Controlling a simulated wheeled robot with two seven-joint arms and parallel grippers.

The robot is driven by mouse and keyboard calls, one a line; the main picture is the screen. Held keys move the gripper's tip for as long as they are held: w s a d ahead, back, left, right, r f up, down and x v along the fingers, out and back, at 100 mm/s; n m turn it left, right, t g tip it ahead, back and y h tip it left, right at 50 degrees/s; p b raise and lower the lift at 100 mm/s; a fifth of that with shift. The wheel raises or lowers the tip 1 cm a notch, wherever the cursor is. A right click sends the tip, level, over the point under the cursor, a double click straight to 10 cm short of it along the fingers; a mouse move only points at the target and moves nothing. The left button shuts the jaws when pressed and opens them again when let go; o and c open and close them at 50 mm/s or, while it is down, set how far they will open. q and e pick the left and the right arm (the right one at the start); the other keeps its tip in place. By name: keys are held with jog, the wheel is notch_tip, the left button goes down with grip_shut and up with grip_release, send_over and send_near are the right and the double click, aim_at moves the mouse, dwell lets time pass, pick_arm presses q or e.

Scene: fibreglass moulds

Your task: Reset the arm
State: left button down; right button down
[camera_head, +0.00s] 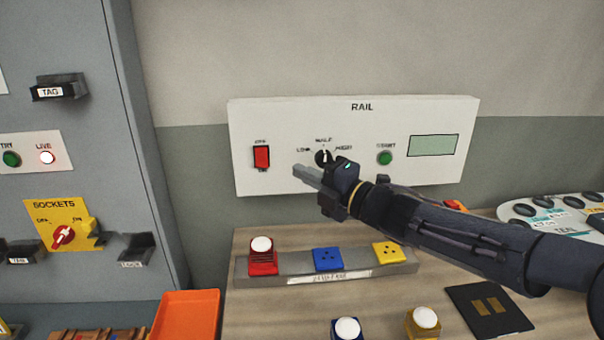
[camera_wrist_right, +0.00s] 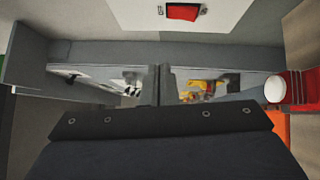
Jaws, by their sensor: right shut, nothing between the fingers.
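My right arm (camera_head: 445,231) reaches in from the right edge in the head view. My right gripper (camera_head: 307,174) is shut and empty, its fingertips pointing left in front of the white RAIL panel (camera_head: 310,120). It hides part of the panel's lower edge, below the black rotary knob (camera_head: 322,156). The red rocker switch (camera_head: 262,157) is left of the fingertips and clear of them. In the right wrist view the two grey fingers (camera_wrist_right: 158,85) meet in the middle, and the red switch (camera_wrist_right: 184,11) shows beyond them. My left gripper is not in view.
A grey strip (camera_head: 410,264) with red, blue and yellow sockets lies on the wooden bench below. An orange tray (camera_head: 186,316) sits at front left. A grey cabinet (camera_head: 90,140) with a yellow SOCKETS plate (camera_head: 46,212) stands left. A black pad (camera_head: 478,322) lies front right.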

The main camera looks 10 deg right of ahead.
jog(key=s+d+f+m+h+p, duration=0.1)
jog(key=s+d+f+m+h, duration=0.2)
jog(key=s+d+m+h, duration=0.4)
jog(key=s+d+f+m+h, duration=0.2)
jog(key=s+d+m+h, duration=0.15)
jog(key=d+m, duration=0.6)
jog(key=s+a+f+m+g, duration=0.1)
jog(key=s+f+m+g, duration=0.2)
jog(key=s+f+m, duration=0.3)
jog(key=s+a+f+m+g, duration=0.2)
jog(key=s+f+m+g, duration=0.2)
jog(key=s, duration=1.3)
notch_tip(320, 180, down, 4)
jog(key=m+y, duration=0.1)
jog(key=m, duration=0.2)
jog(key=shift+a+f+g+p, duration=0.15)
jog(key=shift+a+g+p, duration=0.05)
jog(key=shift+g+p, duration=0.15)
